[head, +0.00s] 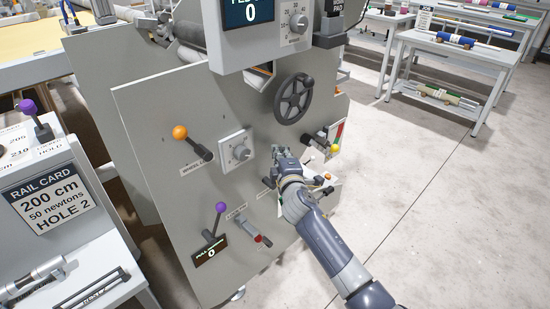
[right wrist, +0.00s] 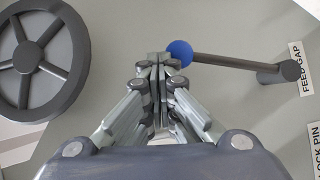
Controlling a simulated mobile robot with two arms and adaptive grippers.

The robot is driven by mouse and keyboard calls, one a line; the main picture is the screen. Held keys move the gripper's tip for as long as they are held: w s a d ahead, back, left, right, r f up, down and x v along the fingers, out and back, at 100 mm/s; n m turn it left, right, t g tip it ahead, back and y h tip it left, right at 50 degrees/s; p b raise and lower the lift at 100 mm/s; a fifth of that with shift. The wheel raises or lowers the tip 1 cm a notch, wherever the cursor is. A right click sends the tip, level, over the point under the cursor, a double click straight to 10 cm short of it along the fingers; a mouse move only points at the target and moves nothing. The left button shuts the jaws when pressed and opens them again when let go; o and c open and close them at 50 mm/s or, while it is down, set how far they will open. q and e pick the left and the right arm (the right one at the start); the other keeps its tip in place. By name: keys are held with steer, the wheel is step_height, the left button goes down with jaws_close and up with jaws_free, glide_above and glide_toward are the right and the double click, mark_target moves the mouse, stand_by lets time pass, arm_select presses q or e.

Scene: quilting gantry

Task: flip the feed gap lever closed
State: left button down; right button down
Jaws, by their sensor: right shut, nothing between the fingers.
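The feed gap lever (right wrist: 225,62) shows in the right wrist view as a dark rod running from a grey pivot to a blue ball knob (right wrist: 180,53). A label reading FEED GAP (right wrist: 301,68) is by the pivot. My right gripper (right wrist: 157,58) is shut and empty, its fingertips right beside the blue knob; I cannot tell if they touch. In the head view my right gripper (head: 277,152) is at the grey machine panel and hides the knob. My left gripper is not in view.
A dark handwheel (head: 294,99) is above my right gripper. Floor to the right is open, with tables (head: 460,48) farther back.

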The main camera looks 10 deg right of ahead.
steer(key=shift+w+d+f, duration=0.15)
steer(key=shift+w+d, duration=0.4)
steer(key=shift+d, duration=0.05)
steer(key=s, duration=1.2)
steer(key=shift+d+r, duration=0.25)
steer(key=shift+r, duration=0.2)
